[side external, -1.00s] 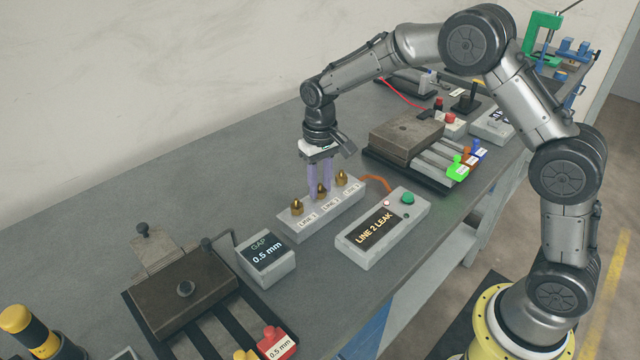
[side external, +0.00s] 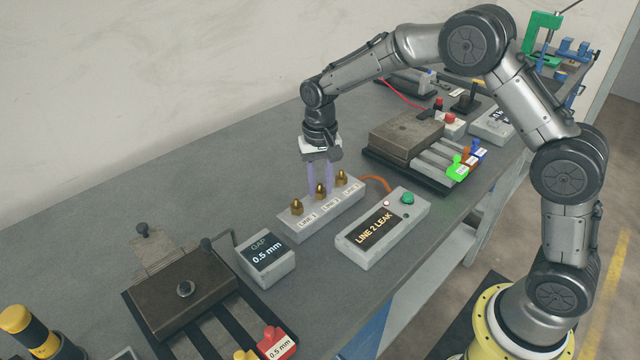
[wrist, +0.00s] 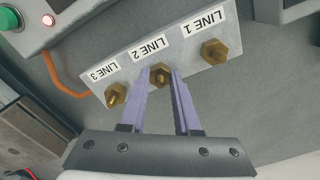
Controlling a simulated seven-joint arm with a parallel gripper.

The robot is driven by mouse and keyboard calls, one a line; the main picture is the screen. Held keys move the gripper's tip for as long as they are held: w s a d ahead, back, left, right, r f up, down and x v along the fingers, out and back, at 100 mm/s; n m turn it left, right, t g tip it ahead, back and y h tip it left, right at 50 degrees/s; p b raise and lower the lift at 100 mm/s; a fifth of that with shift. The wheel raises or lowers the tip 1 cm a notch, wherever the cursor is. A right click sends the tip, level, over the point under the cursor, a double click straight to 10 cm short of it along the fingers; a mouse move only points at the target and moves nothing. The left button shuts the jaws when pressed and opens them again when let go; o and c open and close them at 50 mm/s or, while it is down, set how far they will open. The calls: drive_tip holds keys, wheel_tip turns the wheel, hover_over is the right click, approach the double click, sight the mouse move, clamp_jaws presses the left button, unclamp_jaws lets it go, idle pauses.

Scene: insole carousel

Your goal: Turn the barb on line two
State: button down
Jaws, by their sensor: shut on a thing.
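A grey manifold block (side external: 322,214) carries three brass barbs in a row with labels LINE 1, LINE 2 and LINE 3. The line two barb (side external: 320,191) is the middle one; it also shows in the wrist view (wrist: 159,78). The line one barb (wrist: 214,51) and the line three barb (wrist: 115,94) stand free on either side. My gripper (side external: 320,188) points down over the middle barb, and its purple fingers (wrist: 161,74) are shut on it, one on each side. The grey display box (side external: 383,230) reads LINE 2 LEAK, with a lit red lamp (side external: 387,203) and a green button (side external: 407,199).
An orange tube (side external: 378,181) joins the block and the display box. A gap display (side external: 266,258) reading 0.5 mm stands at the front left, beside a dark clamp plate (side external: 185,290). The bench behind the block is clear.

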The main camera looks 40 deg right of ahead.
sight(320, 184)
drive_tip(key=shift+w+r, duration=0.15)
drive_tip(key=shift+r, duration=0.15)
drive_tip(key=c, duration=0.8)
unclamp_jaws()
drive_tip(key=shift+o, duration=1)
drive_tip(key=shift+f, duration=0.2)
wheel_tip(320, 184, up, 14)
